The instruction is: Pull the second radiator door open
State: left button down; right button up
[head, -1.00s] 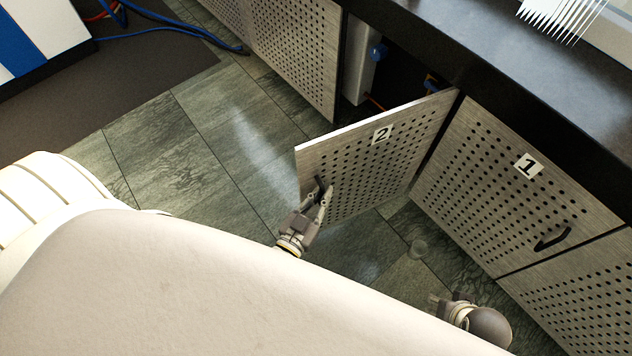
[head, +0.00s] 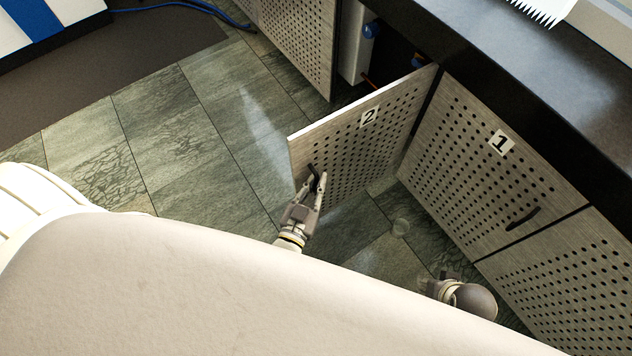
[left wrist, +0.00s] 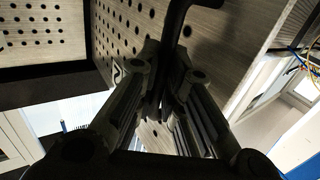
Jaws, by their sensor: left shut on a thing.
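The second radiator door (head: 372,150), a perforated panel labelled 2, stands swung out from the cabinet front, hinged on its right side. Its dark handle (head: 314,176) is near the free left edge. My left gripper (head: 317,187) is shut on this handle. In the left wrist view, the fingers (left wrist: 168,95) close around the dark handle (left wrist: 176,22) in front of the perforated panel. My right gripper (head: 432,286) hangs at the lower right, near the floor, away from the door; its fingers are too small and partly hidden to tell their state.
Door 1 (head: 480,170) is closed to the right, with its own handle (head: 523,219). A black countertop (head: 520,80) runs above. Inside the opening are a white radiator part (head: 353,50) and blue valves (head: 371,30). Tiled floor (head: 190,150) is free to the left.

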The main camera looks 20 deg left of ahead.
pick_arm(q)
jog(key=shift+w+d+r, duration=0.1)
jog(key=c, duration=1.5)
grip_release()
jog(key=shift+c, duration=0.2)
jog(key=s, duration=1.2)
